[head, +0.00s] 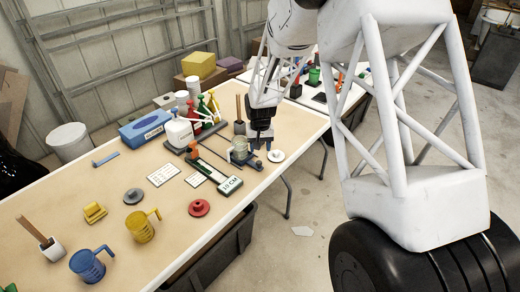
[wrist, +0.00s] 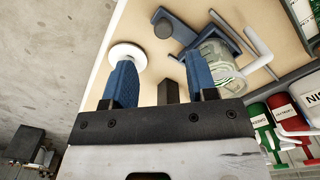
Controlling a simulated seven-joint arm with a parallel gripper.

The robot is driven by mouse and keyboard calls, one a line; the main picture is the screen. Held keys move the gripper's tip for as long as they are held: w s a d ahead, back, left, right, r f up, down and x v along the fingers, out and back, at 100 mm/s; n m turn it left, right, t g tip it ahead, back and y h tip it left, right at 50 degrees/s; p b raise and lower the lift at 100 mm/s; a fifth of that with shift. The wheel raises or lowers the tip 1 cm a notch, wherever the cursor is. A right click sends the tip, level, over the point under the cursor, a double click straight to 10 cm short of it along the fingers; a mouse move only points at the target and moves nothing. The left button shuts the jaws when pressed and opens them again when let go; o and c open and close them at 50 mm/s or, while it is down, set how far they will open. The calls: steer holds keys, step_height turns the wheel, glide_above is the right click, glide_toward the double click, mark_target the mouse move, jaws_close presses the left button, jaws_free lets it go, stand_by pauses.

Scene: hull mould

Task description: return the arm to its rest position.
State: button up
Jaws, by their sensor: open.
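My gripper (head: 262,143) is over the far right part of the table, near its right edge. In the wrist view its two blue fingers (wrist: 161,78) are spread apart with no object held between them. A clear jar (wrist: 215,62) in a blue stand (wrist: 178,28) is beside the right finger. A white disc (wrist: 127,56) lies by the left fingertip; it also shows in the head view (head: 276,156). Whether the fingers touch either thing cannot be told. The jar (head: 239,148) is partly hidden in the head view.
A rack of spray bottles (head: 205,110) and a white jug (head: 178,132) stand left of my gripper. A green-and-white 10 CM block (head: 230,186) lies nearer. Mugs (head: 141,227) and a red disc (head: 199,208) occupy the near table. A second table (head: 310,95) stands behind.

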stand_by(0.4)
steer(key=s+d+r+t, duration=0.1)
steer(key=s+d+r, duration=0.3)
steer(key=s+r, duration=0.65)
steer(key=s+d+r, duration=0.3)
steer(key=s+r, duration=0.6)
steer(key=r, duration=0.2)
steer(key=s+d+r, duration=0.2)
steer(key=s, duration=1)
steer(key=s+d+r+t, duration=0.1)
steer(key=s+d+r, duration=0.1)
steer(key=s, duration=1)
steer(key=shift+s+r+t, duration=0.3)
steer(key=shift+s+r, duration=0.1)
steer(key=shift+r, duration=0.35)
